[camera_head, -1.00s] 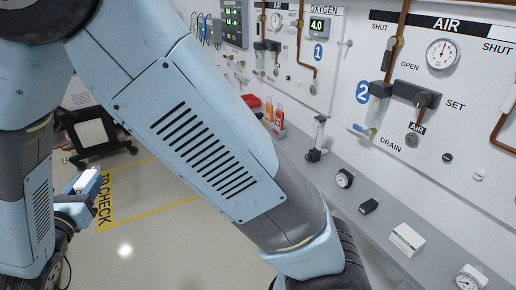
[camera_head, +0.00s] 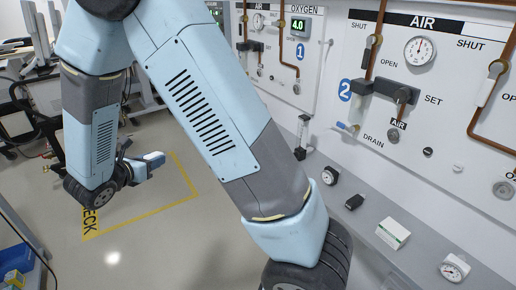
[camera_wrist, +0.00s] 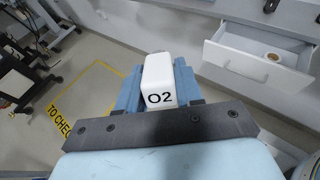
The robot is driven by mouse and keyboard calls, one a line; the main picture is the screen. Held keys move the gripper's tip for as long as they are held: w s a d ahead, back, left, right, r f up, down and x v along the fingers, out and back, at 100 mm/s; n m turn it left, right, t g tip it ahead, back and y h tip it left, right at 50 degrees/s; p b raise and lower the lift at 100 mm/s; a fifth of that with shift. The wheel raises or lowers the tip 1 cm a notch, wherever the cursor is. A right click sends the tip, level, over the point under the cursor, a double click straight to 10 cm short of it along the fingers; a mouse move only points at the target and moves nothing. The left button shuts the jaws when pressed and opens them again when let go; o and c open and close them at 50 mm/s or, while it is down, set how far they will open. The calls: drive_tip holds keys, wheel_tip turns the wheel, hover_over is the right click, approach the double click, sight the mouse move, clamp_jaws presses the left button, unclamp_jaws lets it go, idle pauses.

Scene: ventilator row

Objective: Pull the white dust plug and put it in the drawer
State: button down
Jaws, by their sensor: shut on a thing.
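My gripper (camera_wrist: 157,80) is shut on a white block (camera_wrist: 158,69) marked O2, held between its blue fingers. In the head view, my gripper (camera_head: 147,163) is at the left, out over the floor and away from the wall; the block is hard to make out there. A small white round plug (camera_head: 458,167) shows on the wall panel below the AIR fittings, right of a dark port; I cannot tell for sure that it is the dust plug. The white drawer (camera_wrist: 243,66) stands open at the right of the wrist view, apart from my gripper, with a small round tan thing (camera_wrist: 273,57) inside.
A grey ledge (camera_head: 410,262) below the panel holds a white box (camera_head: 392,233), gauges and a black block (camera_head: 354,202). A dark-framed cart (camera_wrist: 40,30) stands at the left of the wrist view. The floor inside the yellow line (camera_head: 150,208) looks clear.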

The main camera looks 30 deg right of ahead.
drive_tip(key=d+f+m+g+y, duration=0.1)
drive_tip(key=d+f+m+g, duration=0.2)
drive_tip(key=d, duration=0.9)
drive_tip(key=d+f+m+g+y, duration=0.2)
drive_tip(key=d+g, duration=0.1)
drive_tip(key=d, duration=1)
drive_tip(key=d+f+m+g+y, duration=0.1)
drive_tip(key=d+f+m+g, duration=0.2)
drive_tip(key=d, duration=0.9)
drive_tip(key=shift+s+d+f, duration=0.1)
drive_tip(key=shift+d+f, duration=0.05)
drive_tip(key=shift+f, duration=6.6)
drive_tip(key=c, duration=0.7)
unclamp_jaws()
drive_tip(key=shift+o, duration=0.2)
drive_tip(key=v, duration=1.3)
drive_tip(key=shift+w+a+r, duration=0.25)
drive_tip(key=shift+a, duration=0.05)
